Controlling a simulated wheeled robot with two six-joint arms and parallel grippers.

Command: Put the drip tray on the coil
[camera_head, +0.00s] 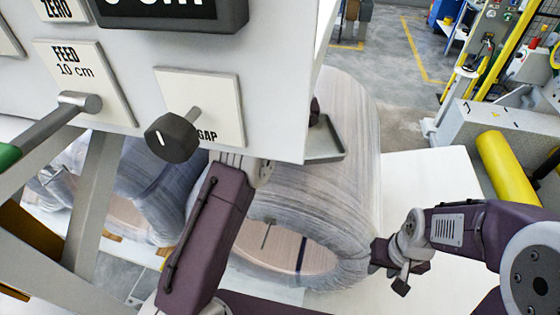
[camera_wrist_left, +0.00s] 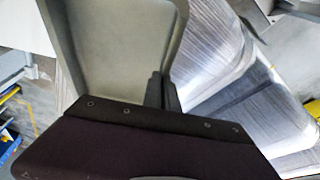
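The wrapped coil (camera_head: 345,180) stands at the centre of the head view, with clear film around it and its round opening facing me. The grey drip tray (camera_head: 326,142) shows partly past the control panel's right edge, in front of the coil's upper part in the picture; I cannot tell if they touch. In the left wrist view the drip tray (camera_wrist_left: 115,45) is large, and my left gripper (camera_wrist_left: 162,90) has its fingers close together at the tray's rim, shut on it.
The control panel (camera_head: 270,70) with knobs blocks the upper left. Another wrapped coil (camera_head: 150,180) is behind the panel's frame at the left. A white surface (camera_head: 440,175) lies right of the coil. A machine with a yellow cylinder (camera_head: 505,168) stands at the far right.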

